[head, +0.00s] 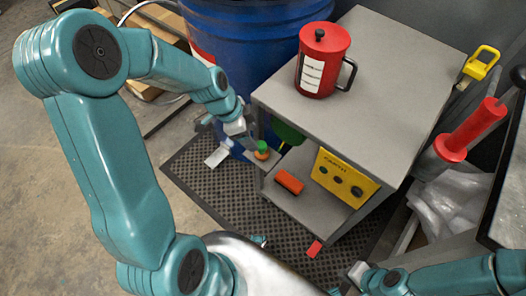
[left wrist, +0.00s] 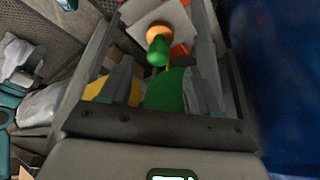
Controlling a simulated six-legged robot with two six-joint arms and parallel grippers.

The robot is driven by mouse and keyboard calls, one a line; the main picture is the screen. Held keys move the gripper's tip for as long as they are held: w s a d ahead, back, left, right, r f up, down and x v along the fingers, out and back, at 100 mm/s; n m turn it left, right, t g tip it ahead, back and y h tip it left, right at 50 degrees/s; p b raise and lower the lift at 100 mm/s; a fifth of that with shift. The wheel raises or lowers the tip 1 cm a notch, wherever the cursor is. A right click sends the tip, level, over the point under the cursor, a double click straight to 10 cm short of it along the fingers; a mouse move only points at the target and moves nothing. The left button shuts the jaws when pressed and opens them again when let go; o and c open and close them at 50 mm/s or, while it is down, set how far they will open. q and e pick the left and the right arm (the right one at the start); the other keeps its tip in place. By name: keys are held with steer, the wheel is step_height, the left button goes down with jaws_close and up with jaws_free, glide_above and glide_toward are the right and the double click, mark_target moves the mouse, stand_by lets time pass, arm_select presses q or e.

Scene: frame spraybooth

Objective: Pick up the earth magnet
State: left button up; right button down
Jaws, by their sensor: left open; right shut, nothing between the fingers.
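A small knob-shaped piece, green above and orange below, is the likely earth magnet (head: 262,150). It stands by the left edge of the grey cart, and in the left wrist view (left wrist: 157,45) it shows between my finger sides with a pale plate behind it. My left gripper (head: 250,142) is open around or just above it; I cannot tell whether a finger touches it. My right gripper (head: 357,271) is shut and empty at the bottom right, well away from it.
The grey cart (head: 375,65) carries a red lidded can (head: 322,62). Its shelf holds an orange block (head: 289,181), a yellow box (head: 345,180) and a green object (head: 286,131). A blue drum (head: 240,45) stands close behind my left gripper. A red tag (head: 314,249) lies on the mat.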

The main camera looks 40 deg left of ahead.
mark_target(261, 144)
arm_select(q)
steer(key=shift+x, duration=0.85)
steer(key=x, duration=0.5)
steer(key=shift+w+d, duration=0.2)
steer(key=shift+d, duration=0.1)
jaws_close()
